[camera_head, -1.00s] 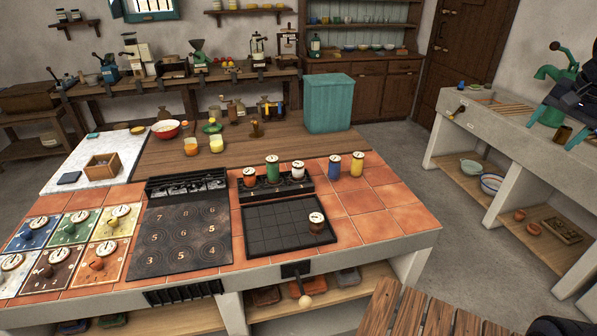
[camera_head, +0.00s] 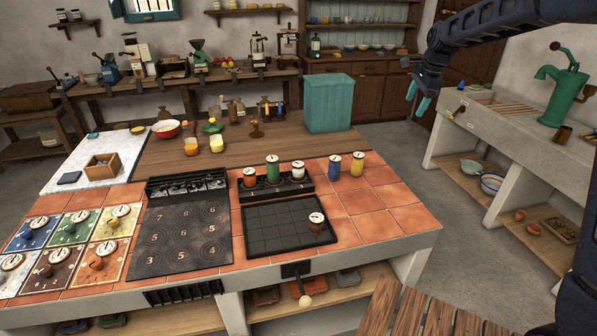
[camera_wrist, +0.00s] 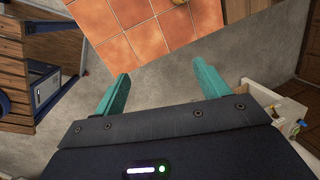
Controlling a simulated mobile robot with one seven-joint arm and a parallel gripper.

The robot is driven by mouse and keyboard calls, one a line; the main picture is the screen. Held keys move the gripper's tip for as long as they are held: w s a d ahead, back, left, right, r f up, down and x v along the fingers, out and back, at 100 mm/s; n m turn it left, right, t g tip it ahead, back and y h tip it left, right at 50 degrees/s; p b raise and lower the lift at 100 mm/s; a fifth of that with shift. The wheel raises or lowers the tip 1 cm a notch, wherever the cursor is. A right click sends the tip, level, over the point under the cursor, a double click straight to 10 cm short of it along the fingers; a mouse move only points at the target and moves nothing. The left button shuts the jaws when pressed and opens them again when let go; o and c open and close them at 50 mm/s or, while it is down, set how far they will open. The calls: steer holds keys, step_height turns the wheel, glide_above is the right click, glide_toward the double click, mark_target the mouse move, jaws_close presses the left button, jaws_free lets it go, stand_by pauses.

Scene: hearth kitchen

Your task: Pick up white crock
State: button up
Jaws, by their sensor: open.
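The white crock (camera_head: 298,172) stands upright in the black rack (camera_head: 268,190) at the back of the tiled counter, with a green crock (camera_head: 272,168) and an orange-red crock (camera_head: 250,177) to its left. My gripper (camera_head: 417,98) is up at the right in the head view, well away from the crock. It is open and empty, with teal fingers. In the wrist view my gripper (camera_wrist: 163,85) points down over the floor by the tiled counter's corner. The white crock is not in the wrist view.
A blue crock (camera_head: 335,166) and a yellow crock (camera_head: 357,164) stand right of the rack. A brown crock (camera_head: 316,222) sits on the black grid tray (camera_head: 262,238). A teal bin (camera_head: 328,103) stands behind. A stone sink bench (camera_head: 520,140) with a green pump (camera_head: 563,90) is at right.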

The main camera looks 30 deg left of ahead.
steer(key=a+f+m, duration=0.1)
steer(key=a+f, duration=0.2)
steer(key=a, duration=0.3)
steer(key=s+a+f+m+g, duration=0.1)
steer(key=a+f, duration=0.2)
steer(key=a, duration=0.3)
steer(key=a+f+m, duration=0.1)
steer(key=a+f, duration=0.3)
steer(key=a, duration=0.3)
steer(key=m, duration=0.3)
glide_above(298, 163)
steer(key=d, duration=0.2)
steer(key=shift+g+h, duration=0.3)
steer(key=f, duration=1.4)
steer(key=shift+w+a, duration=0.2)
steer(key=shift+w, duration=0.15)
steer(key=f, duration=0.3)
steer(key=a+f, duration=0.1)
steer(key=f, duration=0.1)
steer(key=shift+s+f, duration=0.15)
steer(key=shift+f, duration=0.15)
steer(key=shift+s+a+f, duration=0.15)
steer(key=shift+s+f, duration=0.05)
steer(key=shift+f, duration=1.05)
steer(key=shift+s+a+f, duration=0.15)
steer(key=shift+f, duration=1.1)
steer(key=c, duration=1.2)
steer(key=shift+r, duration=0.1)
